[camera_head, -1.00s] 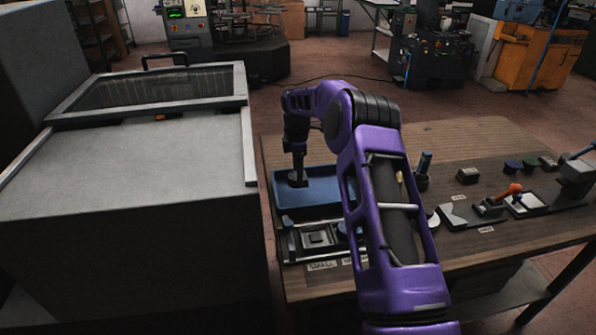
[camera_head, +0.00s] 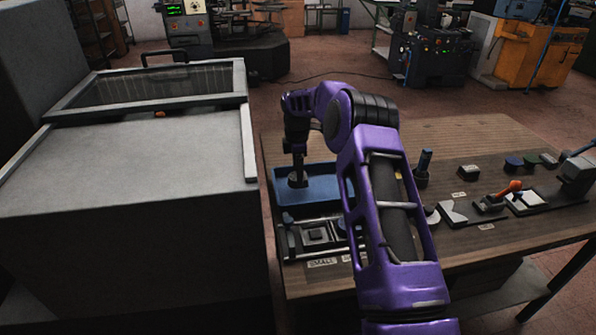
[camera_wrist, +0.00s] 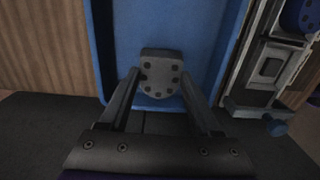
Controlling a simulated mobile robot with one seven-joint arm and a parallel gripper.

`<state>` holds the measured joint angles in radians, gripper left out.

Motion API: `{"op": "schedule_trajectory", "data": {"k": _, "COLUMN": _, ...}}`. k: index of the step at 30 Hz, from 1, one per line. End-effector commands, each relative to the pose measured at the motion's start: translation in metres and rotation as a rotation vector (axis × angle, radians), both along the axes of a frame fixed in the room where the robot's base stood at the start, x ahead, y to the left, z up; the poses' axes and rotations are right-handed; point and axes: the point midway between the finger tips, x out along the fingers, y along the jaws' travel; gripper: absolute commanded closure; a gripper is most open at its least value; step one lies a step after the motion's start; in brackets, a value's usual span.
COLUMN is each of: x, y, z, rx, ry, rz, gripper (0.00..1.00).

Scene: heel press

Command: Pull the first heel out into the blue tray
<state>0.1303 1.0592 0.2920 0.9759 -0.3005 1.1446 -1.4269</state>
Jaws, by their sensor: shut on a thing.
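The blue tray (camera_head: 330,188) lies on the wooden table, left of my arm; it also shows in the wrist view (camera_wrist: 215,35). My gripper (camera_head: 298,182) is over the left part of the tray, pointing down. In the wrist view my gripper (camera_wrist: 160,78) has its two fingers on either side of a dark grey heel (camera_wrist: 160,68) with several round holes, and is shut on it. The heel appears over the tray floor near one end wall. I cannot tell whether it touches the floor.
A metal fixture (camera_head: 286,240) stands directly in front of the tray, with a paper label (camera_head: 322,262) before it. A large grey machine (camera_head: 120,160) borders the table on the left. Small tools, including an orange-handled one (camera_head: 514,187), are at the right.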

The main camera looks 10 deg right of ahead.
Motion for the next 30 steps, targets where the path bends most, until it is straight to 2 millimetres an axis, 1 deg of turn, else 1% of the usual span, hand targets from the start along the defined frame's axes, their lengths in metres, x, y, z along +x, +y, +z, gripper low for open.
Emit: {"op": "schedule_trajectory", "data": {"k": 30, "x": 0.000, "y": 0.000, "z": -0.031, "rx": 0.000, "ry": 0.000, "rz": 0.000, "gripper": 0.91}}
